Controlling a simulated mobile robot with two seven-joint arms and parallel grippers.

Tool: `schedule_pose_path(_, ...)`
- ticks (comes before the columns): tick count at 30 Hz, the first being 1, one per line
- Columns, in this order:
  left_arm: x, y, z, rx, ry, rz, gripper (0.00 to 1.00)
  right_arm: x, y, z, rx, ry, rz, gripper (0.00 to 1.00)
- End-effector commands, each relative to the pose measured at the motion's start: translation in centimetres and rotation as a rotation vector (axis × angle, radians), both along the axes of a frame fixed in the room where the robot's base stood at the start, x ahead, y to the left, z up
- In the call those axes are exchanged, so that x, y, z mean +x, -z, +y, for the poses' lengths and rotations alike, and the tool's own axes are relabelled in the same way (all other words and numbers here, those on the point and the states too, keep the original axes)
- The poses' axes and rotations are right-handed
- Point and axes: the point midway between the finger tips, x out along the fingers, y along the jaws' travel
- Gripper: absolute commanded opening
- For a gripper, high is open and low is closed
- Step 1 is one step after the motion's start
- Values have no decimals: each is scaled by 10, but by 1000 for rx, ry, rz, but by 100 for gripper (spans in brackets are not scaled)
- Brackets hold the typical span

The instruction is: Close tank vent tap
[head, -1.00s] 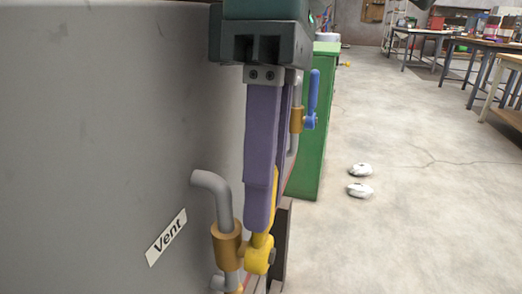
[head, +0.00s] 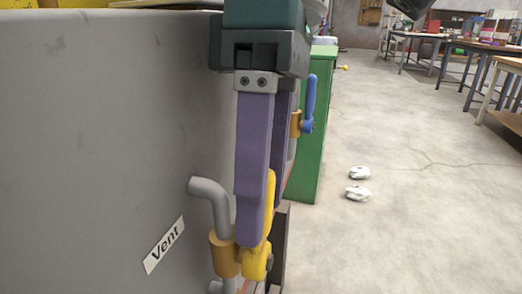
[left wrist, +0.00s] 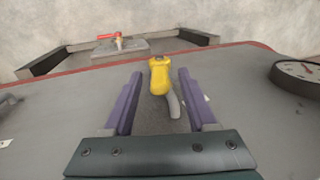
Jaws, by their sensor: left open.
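The vent tap is a brass body (head: 224,254) on a bent grey pipe (head: 211,190), beside a "Vent" label (head: 164,245) on the grey tank (head: 90,150). Its yellow handle (head: 268,205) points upward, partly hidden by a finger in the head view. My left gripper (head: 264,222) hangs from above, open, with one purple finger on each side of the handle. In the left wrist view the handle (left wrist: 160,75) lies between the two spread fingertips (left wrist: 160,74), with gaps on both sides. My right gripper is not in view.
A second tap with a blue handle (head: 309,103) sits behind the gripper, near a green cabinet (head: 312,150). In the left wrist view there is a red-handled tap (left wrist: 117,40) and a round gauge (left wrist: 297,74). Open floor lies to the right, with two white lumps (head: 359,173).

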Motion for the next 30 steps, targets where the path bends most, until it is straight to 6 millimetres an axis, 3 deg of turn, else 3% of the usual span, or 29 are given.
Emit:
schedule_pose_path(7,3,-12,-1,1,0,-1,57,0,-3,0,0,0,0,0)
schedule_pose_path(18,19,-82,-7,0,-3,-1,57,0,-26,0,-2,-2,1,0)
schedule_pose_path(30,23,-97,-7,0,0,0,57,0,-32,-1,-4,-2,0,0)
